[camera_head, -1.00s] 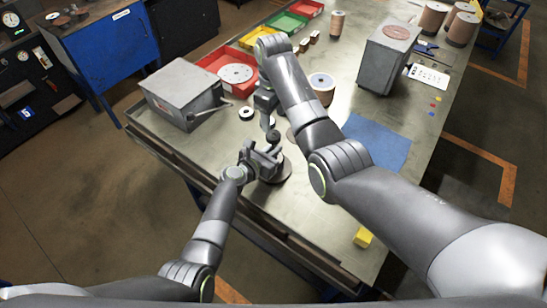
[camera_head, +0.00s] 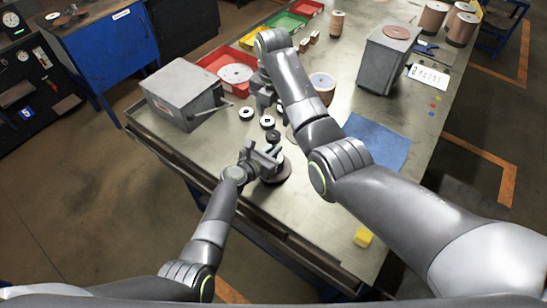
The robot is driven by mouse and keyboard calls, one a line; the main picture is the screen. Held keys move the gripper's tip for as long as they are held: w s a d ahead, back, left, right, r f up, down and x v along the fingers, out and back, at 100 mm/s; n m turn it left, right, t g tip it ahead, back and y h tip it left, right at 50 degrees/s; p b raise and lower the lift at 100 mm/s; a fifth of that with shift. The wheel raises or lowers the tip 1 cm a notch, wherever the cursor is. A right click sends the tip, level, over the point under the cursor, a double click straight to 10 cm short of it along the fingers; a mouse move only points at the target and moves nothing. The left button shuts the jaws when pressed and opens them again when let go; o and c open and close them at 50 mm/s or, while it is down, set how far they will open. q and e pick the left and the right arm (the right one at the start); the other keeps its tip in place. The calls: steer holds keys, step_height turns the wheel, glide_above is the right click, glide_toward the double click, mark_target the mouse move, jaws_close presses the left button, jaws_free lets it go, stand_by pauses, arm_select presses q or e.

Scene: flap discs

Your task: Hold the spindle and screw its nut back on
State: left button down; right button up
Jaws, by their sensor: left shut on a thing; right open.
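My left gripper (camera_head: 264,158) is shut on the spindle, low over the near part of the bench. A dark disc (camera_head: 284,172) shows at the spindle's base, partly hidden by the gripper. A small dark round piece (camera_head: 273,135) shows at the top of the spindle; I cannot tell whether it is the nut or how it is seated. My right gripper (camera_head: 264,108) is open, pointing down, beyond the spindle and apart from it. Two small dark rings with pale centres, one (camera_head: 246,112) left of the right gripper and one (camera_head: 267,122) just below it, lie on the bench.
A grey box with a lever (camera_head: 180,92) stands at left.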

mark_target(273, 135)
steer(key=n, duration=0.3)
stand_by(0.4)
steer(key=shift+f, duration=3.95)
